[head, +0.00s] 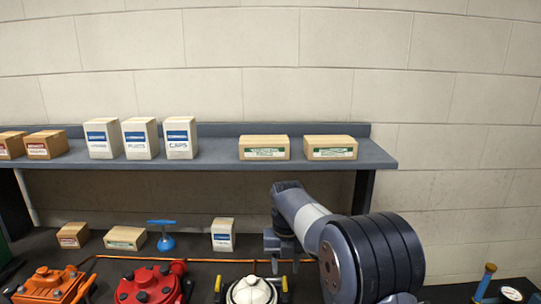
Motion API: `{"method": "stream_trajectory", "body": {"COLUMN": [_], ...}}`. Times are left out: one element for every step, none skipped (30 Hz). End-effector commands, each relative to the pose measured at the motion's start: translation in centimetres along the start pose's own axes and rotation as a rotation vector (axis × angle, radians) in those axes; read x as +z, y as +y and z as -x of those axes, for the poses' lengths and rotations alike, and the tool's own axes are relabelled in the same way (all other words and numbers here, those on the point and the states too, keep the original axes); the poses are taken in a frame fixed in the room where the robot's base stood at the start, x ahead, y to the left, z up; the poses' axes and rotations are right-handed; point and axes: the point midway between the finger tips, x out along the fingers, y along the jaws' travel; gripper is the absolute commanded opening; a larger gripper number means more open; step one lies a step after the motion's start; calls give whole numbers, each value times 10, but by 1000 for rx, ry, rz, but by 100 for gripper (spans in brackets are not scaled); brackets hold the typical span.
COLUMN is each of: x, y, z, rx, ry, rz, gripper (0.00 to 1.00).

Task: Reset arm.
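My arm rises from the lower right of the head view, with its large dark round joint in front and a grey and white link reaching up and left. My gripper (281,246) hangs at the end of that link, pointing down, in front of the dark space under the shelf.
A grey shelf (215,155) above the bench carries several white and brown boxes. Under it stand two brown boxes, a blue valve handle (162,237) and a white box (223,235). A red round motor (148,285) and an orange motor (50,284) stand at the lower left.

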Motion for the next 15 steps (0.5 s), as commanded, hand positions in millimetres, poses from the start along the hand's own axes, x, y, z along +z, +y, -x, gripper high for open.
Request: {"method": "stream_trajectory", "body": {"x": [-1,-1,-1,-1,-1,-1,-1,-1,-1,0,0,0,0,0,0], "y": [0,0,0,0,0,0,0,0,0,0,0,0,0,0,0], "z": [-10,-16,-24,-30,-36,-44,-50,-56,-59,-58,-58,-58,-58,-58,-58], "rx": [-1,-1,-1,-1,-1,-1,-1,-1,0,0,0,0,0,0,0], "ry": [5,6,5,5,6,5,6,5,2,0,0,0,0,0,0], "rz": [0,0,0,0,0,0,0,-1,-18,-46,-71,-104,-128,-153,-185], "gripper": [38,38,38,38,38,38,38,38,38,38,38,38,38,38,38]}}
